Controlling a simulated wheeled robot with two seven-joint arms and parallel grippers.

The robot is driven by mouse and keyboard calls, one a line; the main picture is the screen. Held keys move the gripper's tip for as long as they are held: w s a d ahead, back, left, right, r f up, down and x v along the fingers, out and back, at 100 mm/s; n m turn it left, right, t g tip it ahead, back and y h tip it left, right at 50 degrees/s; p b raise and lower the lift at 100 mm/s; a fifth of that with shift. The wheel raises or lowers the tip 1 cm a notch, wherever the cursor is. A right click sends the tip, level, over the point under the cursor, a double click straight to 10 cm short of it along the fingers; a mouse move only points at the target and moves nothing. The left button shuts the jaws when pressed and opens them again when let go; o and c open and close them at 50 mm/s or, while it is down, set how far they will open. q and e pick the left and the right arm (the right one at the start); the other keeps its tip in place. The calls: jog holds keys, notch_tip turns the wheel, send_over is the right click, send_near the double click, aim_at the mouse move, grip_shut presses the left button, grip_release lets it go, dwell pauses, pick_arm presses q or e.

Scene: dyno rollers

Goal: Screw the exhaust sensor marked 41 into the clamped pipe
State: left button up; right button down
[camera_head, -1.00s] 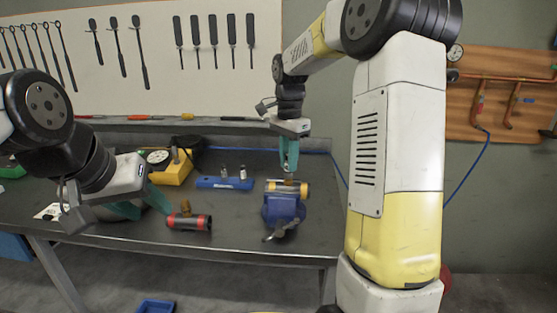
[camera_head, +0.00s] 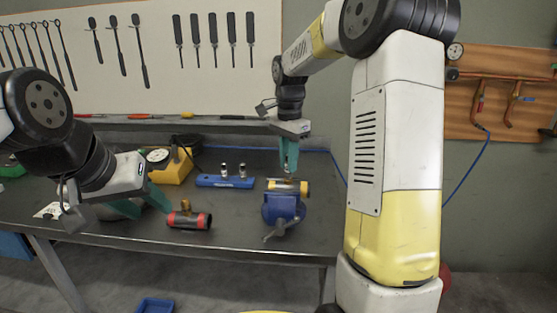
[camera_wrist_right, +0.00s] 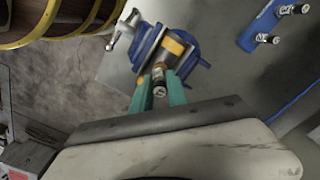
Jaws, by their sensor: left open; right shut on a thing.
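My right gripper (camera_head: 288,168) points down over the blue vise (camera_head: 283,208). It is shut on a small metal sensor, whose end shows between the teal fingers in the right wrist view (camera_wrist_right: 159,82). I cannot read its mark. The vise clamps a short pipe with yellow bands (camera_head: 302,187); its brass fitting (camera_wrist_right: 164,62) is in line with the sensor. How deep the sensor sits in it is hidden. My left gripper (camera_head: 142,205) is open and empty, left of a loose pipe with red ends (camera_head: 203,222).
A blue rack (camera_head: 212,182) with two upright sensors (camera_head: 242,170) stands behind the loose pipe. A yellow device with a dial (camera_head: 172,168) is further left. Tools hang on the wall board. The bench front between the loose pipe and the vise is clear.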

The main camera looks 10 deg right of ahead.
jog(key=shift+f, duration=0.3)
jog(key=m, duration=0.5)
jog(key=shift+m, duration=0.4)
jog(key=m, duration=0.6)
jog(key=shift+m, duration=0.3)
jog(key=m, duration=0.6)
jog(key=shift+m, duration=0.4)
jog(key=m, duration=0.4)
jog(key=shift+f, duration=0.1)
jog(key=shift+a+m, duration=0.1)
jog(key=shift+m, duration=0.8)
